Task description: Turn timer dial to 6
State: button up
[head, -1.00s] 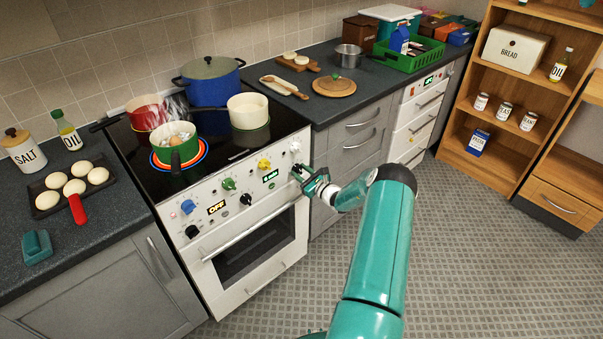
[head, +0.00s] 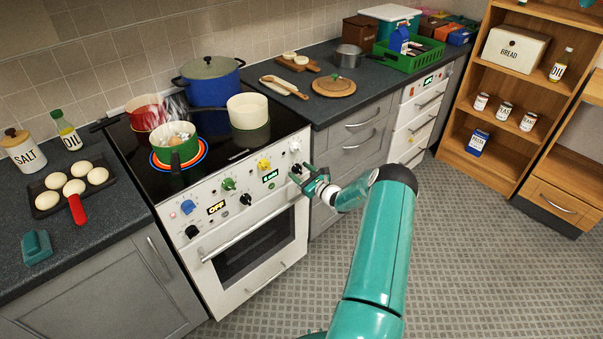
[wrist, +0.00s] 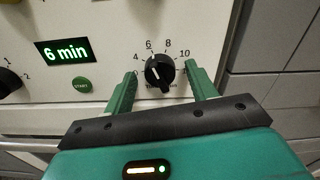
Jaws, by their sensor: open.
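The timer dial (wrist: 160,72) is a black knob on the white oven panel, with a ring of numbers around it. Its white pointer mark tilts up and slightly left, towards the 6. The green timer display (wrist: 65,50) beside it reads "6 min". In the head view the dial (head: 296,168) sits at the right end of the panel. My gripper (wrist: 160,76) is open, one green finger on each side of the dial, with gaps to the knob. In the head view my gripper (head: 307,177) is just in front of the panel's right end.
A green START button (wrist: 82,85) lies left of the dial, and another black knob (wrist: 8,82) further left. The oven handle (head: 245,232) runs below. A steaming green pot (head: 176,146) stands on the glowing hob ring. Floor to the right is clear.

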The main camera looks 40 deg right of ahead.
jog(key=s, duration=1.3)
jog(key=shift+s+d, duration=0.2)
jog(key=shift+s, duration=0.2)
